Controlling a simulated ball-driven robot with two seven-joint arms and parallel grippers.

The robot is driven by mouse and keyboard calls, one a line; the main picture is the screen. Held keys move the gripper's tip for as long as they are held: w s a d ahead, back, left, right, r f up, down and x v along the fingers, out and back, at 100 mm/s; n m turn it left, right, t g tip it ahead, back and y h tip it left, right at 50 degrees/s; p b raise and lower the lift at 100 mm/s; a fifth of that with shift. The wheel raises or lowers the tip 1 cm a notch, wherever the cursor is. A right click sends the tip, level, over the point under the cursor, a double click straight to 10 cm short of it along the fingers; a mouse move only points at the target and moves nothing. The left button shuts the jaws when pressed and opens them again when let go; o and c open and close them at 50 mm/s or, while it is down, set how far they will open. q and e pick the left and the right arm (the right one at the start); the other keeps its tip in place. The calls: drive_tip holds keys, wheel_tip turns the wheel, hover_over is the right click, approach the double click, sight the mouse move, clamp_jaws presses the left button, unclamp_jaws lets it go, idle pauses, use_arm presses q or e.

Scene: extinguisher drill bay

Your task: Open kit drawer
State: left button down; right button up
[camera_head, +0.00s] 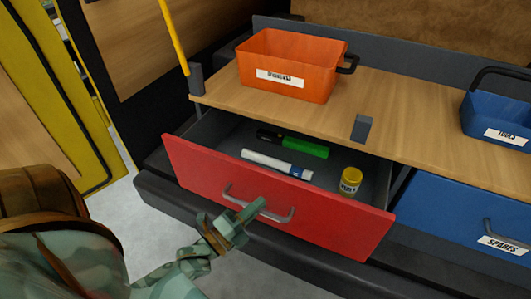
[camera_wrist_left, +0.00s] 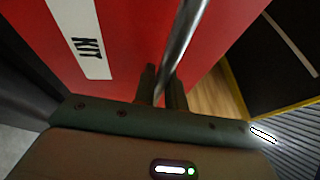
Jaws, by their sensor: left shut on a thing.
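The red kit drawer (camera_head: 335,222) stands pulled out from under the wooden bench top, its inside showing. Its grey metal handle (camera_head: 284,217) is on the front. My left gripper (camera_head: 250,211) is shut on the handle, towards its left part. In the left wrist view the handle (camera_wrist_left: 184,40) runs down between the two fingers (camera_wrist_left: 161,88), and a white KIT label (camera_wrist_left: 83,42) shows on the red front (camera_wrist_left: 135,35). In the drawer lie a green and black object (camera_head: 303,146), a white and blue tube (camera_head: 270,162) and a yellow jar (camera_head: 350,181). My right gripper is not in view.
An orange bin (camera_head: 285,75) stands on the wooden bench top (camera_head: 400,107). A blue bin (camera_head: 490,116) stands further right, above a shut blue drawer (camera_head: 450,215) labelled SPARES. Grey floor (camera_head: 130,215) is clear at the left.

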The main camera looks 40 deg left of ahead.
use_arm(q)
drive_tip(key=s+d+p, duration=0.2)
drive_tip(key=s+d, duration=0.1)
drive_tip(key=s, duration=1)
drive_tip(key=shift+s+d, duration=0.15)
drive_tip(key=shift+s, duration=0.15)
drive_tip(key=c, duration=1.5)
unclamp_jaws()
drive_tip(key=shift+o, duration=0.2)
drive_tip(key=b+v, duration=0.1)
drive_tip(key=v, duration=1.5)
drive_tip(key=shift+s, duration=0.2)
